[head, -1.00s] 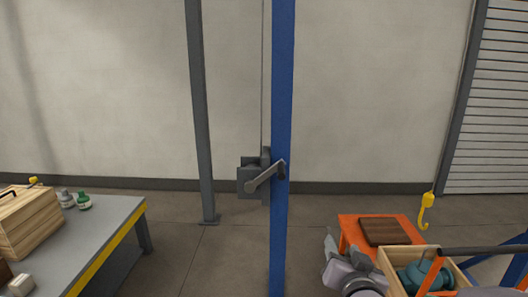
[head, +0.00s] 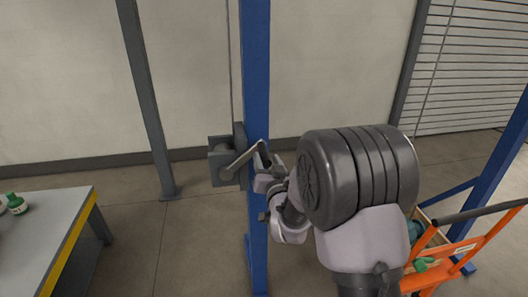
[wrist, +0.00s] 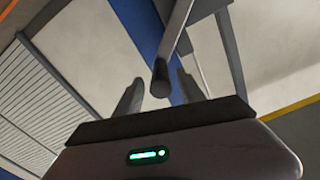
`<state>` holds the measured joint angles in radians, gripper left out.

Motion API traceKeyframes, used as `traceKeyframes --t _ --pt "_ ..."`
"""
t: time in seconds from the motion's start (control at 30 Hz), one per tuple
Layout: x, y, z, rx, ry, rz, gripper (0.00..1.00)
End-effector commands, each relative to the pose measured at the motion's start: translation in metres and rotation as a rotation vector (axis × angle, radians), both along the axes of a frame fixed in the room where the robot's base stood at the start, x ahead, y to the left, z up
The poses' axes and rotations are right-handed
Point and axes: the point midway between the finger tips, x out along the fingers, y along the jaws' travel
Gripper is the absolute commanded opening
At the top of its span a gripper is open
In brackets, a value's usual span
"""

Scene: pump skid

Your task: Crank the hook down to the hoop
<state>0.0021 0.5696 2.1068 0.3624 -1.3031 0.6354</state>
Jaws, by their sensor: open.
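The winch (head: 222,160) is a grey box on the blue post (head: 256,70). Its crank (head: 244,158) slants up and right, with a dark handle (head: 265,156) at its end. My gripper (head: 268,177) is open at the handle. In the wrist view the round end of the handle (wrist: 160,78) shows between the open fingers of my gripper (wrist: 160,90); I cannot tell whether they touch it. The yellow hook is not visible now; my arm covers much of that area. I cannot make out the hoop.
A grey workbench (head: 50,225) with a yellow edge stands at the left. An orange cart (head: 490,243) and part of a wooden crate (head: 440,206) are at the lower right, partly behind my arm. A grey post (head: 145,90) stands left of the winch.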

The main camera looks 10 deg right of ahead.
Motion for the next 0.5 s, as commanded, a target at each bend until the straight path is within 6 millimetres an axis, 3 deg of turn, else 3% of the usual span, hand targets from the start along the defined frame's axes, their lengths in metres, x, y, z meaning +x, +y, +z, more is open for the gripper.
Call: traceKeyframes --t 0.2,0.5 --pt "0.033 0.000 0.000 0.000 0.000 0.000 0.47" --pt "0.041 0.000 0.000 -0.001 0.000 0.000 0.47"
